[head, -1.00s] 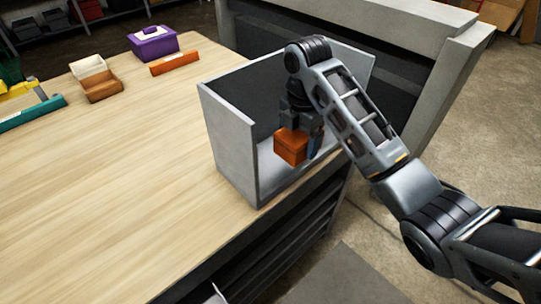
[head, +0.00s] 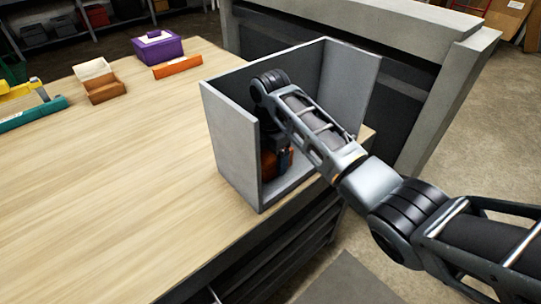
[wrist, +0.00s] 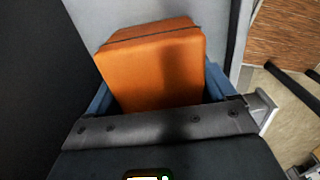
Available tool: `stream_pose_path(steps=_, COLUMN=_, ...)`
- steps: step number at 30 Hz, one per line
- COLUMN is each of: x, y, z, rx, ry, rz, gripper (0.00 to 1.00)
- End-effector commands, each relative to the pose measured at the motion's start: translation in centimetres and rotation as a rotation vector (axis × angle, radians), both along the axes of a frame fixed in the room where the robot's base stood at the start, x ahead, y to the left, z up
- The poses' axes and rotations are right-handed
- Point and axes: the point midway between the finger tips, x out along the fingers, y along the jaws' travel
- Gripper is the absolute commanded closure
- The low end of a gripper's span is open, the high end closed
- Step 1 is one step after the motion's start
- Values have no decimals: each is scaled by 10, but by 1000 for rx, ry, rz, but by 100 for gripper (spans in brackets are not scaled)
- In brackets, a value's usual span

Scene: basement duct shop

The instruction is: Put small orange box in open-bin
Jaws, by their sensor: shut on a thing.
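The small orange box (wrist: 155,70) is between the fingers of my gripper (wrist: 158,95) in the wrist view. In the head view the orange box (head: 270,163) shows low inside the open-bin, partly hidden by my arm and the bin's left wall. The open-bin (head: 232,150) is a grey box, open at the top and front, at the table's right end. My gripper (head: 279,150) is inside it, shut on the orange box. Whether the box touches the bin floor cannot be told.
The wooden table (head: 120,190) is clear in the middle. A purple box (head: 157,46), an orange bar (head: 177,67), an open brown box (head: 103,84) and a teal bar (head: 34,114) lie toward its far and left sides. A grey cabinet (head: 350,40) stands behind the bin.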

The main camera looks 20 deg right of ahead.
Motion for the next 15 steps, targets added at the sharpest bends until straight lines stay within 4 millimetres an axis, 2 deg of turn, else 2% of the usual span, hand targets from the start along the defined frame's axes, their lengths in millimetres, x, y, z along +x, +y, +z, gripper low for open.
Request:
stream_pose_path(steps=11, x=0, y=0, z=-4, rx=0, ry=-1, rz=0, gripper=53)
stream_pose_path(steps=12, x=0, y=0, z=-4, rx=0, ry=-1, rz=1, gripper=13)
stream_pose_path(steps=15, x=0, y=0, z=-4, rx=0, ry=-1, rz=0, gripper=3)
